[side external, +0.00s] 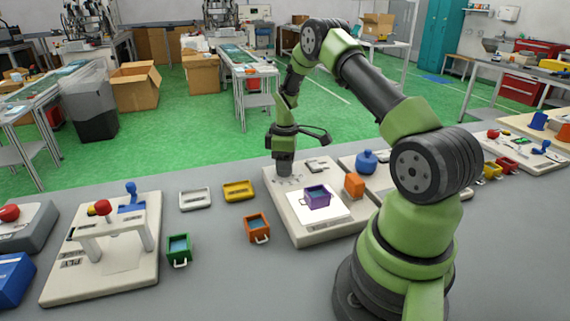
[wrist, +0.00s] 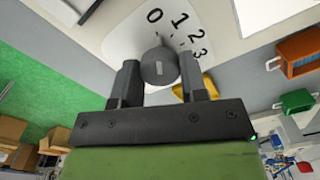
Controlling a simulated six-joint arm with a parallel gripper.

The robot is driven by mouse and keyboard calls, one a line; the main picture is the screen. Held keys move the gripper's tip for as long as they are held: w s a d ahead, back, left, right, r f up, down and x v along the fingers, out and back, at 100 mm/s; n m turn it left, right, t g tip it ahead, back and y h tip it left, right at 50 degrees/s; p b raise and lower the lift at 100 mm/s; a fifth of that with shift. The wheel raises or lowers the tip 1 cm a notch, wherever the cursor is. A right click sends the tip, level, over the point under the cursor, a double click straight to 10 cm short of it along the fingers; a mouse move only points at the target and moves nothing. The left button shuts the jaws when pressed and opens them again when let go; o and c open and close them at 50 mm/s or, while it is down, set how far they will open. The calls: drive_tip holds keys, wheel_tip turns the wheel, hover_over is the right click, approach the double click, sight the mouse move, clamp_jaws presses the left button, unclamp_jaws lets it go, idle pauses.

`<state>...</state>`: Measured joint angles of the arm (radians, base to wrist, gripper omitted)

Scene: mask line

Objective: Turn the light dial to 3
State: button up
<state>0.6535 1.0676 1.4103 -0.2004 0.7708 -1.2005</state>
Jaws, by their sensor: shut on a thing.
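The light dial (wrist: 157,73) is a dark grey round knob with a small pale mark on its face, in the middle of the wrist view. It stands on a white label (wrist: 130,38) printed with 0, 1, 2 and 3 in an arc. I cannot tell which number the dial points to. My gripper (wrist: 159,62) is shut on the dial, one finger on each side. In the side view my gripper (side external: 284,168) points down at the back left corner of the beige board (side external: 296,229), and the dial is mostly hidden there.
An orange bin (side external: 257,227), a yellow tray (side external: 239,191) and a green bin (side external: 179,248) lie to the left on the grey table.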

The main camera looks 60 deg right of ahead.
drive_tip(key=m, duration=0.4)
drive_tip(key=shift+m, duration=0.3)
drive_tip(key=m, duration=0.4)
drive_tip(key=shift+m, duration=0.3)
drive_tip(key=m, duration=0.4)
drive_tip(key=shift+m, duration=2)
drive_tip(key=o, duration=0.9)
